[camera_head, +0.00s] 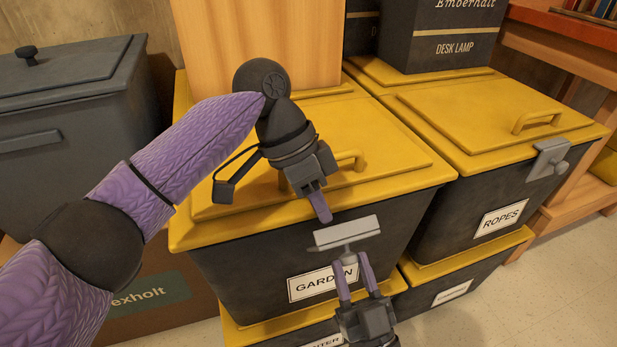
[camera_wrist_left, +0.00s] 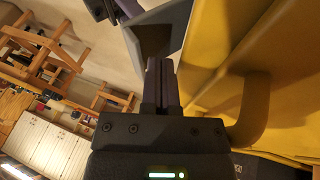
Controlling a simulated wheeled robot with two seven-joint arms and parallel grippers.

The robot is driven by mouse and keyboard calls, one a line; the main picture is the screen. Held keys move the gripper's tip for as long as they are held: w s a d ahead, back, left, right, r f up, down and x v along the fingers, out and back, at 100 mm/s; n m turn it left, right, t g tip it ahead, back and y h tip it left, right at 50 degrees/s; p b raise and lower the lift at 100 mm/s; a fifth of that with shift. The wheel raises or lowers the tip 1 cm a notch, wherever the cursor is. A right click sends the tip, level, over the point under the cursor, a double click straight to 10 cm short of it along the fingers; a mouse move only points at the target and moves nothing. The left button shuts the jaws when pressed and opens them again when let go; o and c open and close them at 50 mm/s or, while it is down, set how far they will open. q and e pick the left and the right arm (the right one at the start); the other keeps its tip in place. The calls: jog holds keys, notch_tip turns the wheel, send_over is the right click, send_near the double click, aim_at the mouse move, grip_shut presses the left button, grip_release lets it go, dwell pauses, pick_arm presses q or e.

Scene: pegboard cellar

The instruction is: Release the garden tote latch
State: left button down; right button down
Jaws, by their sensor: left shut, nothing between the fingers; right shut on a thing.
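The garden tote (camera_head: 250,275) is a dark bin with a yellow lid (camera_head: 390,150) and a white GARDEN label. Its grey latch (camera_head: 346,232) is at the lid's front edge; its plate appears tipped outward, and I cannot tell whether it still catches the lip. My right gripper (camera_head: 356,268) comes from below and is shut on the latch's lower part, covering some of the label. My left gripper (camera_head: 322,214) is shut and empty, its fingertips pointing down over the lid's front edge, close above the latch. The left wrist view shows its closed fingers (camera_wrist_left: 161,72) beside the yellow lid.
A wooden box (camera_head: 260,40) stands on the lid's back, behind the lid handle (camera_head: 352,158). The ropes tote (camera_head: 480,200) stands close on the right with its own latch (camera_head: 548,158). A grey bin (camera_head: 70,110) is at the left. Open floor (camera_head: 470,320) shows at front right.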

pick_arm(q)
jog(key=shift+x, duration=1.4)
